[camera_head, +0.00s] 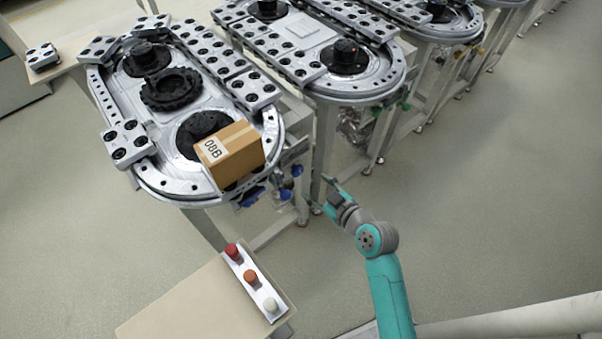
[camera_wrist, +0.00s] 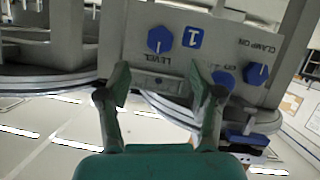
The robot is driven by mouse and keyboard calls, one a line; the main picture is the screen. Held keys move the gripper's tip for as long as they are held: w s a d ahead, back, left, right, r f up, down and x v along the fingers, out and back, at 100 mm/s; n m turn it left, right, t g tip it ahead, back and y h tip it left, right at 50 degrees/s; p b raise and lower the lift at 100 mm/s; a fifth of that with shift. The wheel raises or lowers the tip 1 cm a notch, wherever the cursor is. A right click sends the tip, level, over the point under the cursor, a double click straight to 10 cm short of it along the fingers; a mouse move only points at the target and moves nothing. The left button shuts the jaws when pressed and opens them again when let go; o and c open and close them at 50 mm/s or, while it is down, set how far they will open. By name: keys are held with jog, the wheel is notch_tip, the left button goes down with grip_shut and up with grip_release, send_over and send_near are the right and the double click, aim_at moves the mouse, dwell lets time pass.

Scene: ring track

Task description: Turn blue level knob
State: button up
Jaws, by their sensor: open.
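The blue level knob (camera_wrist: 159,39) sits on a grey panel above the LEVEL label, which appears upside down in the wrist view. A white pointer line shows on its face. My gripper (camera_wrist: 158,88) is open and empty, its two green-tipped fingers spread below the knob in the picture and apart from it. In the head view my gripper (camera_head: 328,194) is beside the near track's end, to the right of several blue knobs. I cannot tell there which one is the level knob.
Other blue knobs (camera_wrist: 257,73) sit right of the level knob, one labelled CLAMP ON. A cardboard box (camera_head: 236,155) marked 08B stands on the ring track (camera_head: 160,190). A button strip (camera_head: 252,280) lies on a table at the front. Floor at right is clear.

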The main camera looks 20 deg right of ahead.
aim_at(300, 173)
jog(key=x, duration=0.9)
jog(key=shift+w, duration=0.15)
jog(key=c, duration=1.2)
